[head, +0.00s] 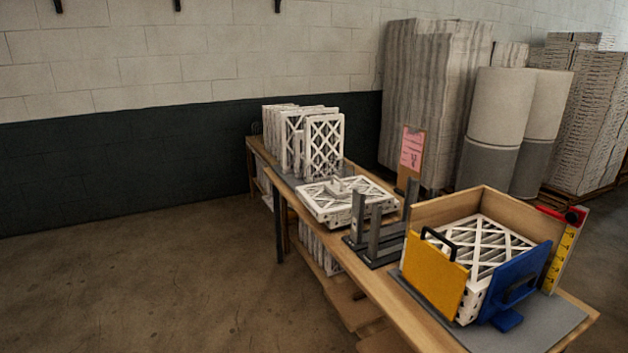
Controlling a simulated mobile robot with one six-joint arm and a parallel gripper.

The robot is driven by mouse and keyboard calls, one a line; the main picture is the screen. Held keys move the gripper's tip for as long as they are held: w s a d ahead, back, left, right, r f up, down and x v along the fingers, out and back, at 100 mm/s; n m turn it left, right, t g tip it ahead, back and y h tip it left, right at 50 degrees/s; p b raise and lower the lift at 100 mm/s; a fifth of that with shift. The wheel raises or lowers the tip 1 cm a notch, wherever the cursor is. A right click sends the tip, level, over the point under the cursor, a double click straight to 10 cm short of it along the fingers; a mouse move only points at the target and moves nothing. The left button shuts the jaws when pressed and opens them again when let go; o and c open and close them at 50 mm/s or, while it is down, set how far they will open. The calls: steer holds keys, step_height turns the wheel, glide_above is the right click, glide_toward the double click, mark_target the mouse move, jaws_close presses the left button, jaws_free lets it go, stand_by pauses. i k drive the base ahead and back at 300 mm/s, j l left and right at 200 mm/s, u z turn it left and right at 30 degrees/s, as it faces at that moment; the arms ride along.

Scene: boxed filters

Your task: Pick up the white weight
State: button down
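A small white piece with an upright part (338,185), which looks like the white weight, sits on top of a flat stack of white lattice filters (352,207) on the long wooden bench (375,290). It is small and pale against the white lattice, so its exact shape is hard to tell. My gripper is not in view.
Upright filters (324,145) stand behind the stack. Dark grey posts (374,235) stand in front of it. Nearer is an open wooden box (530,216) of filters with yellow (434,278) and blue (511,287) panels. A clipboard (411,150) stands behind. The left floor is clear.

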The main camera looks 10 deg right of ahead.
mark_target(338, 191)
steer(key=i+j+z, duration=0.2)
steer(key=i, duration=0.25)
steer(key=i+j+z, duration=0.25)
steer(key=i, duration=0.15)
steer(key=i+j+z, duration=0.2)
steer(key=i+j, duration=0.15)
steer(key=i+j+z, duration=0.25)
steer(key=i+j, duration=0.2)
steer(key=i+j+z, duration=0.2)
steer(key=j, duration=0.25)
steer(key=i+j+z, duration=0.25)
steer(key=i+j, duration=0.15)
steer(key=j, duration=0.15)
steer(key=i+j+z, duration=0.2)
steer(key=j, duration=0.35)
steer(key=i+j+z, duration=0.25)
steer(key=j, duration=0.4)
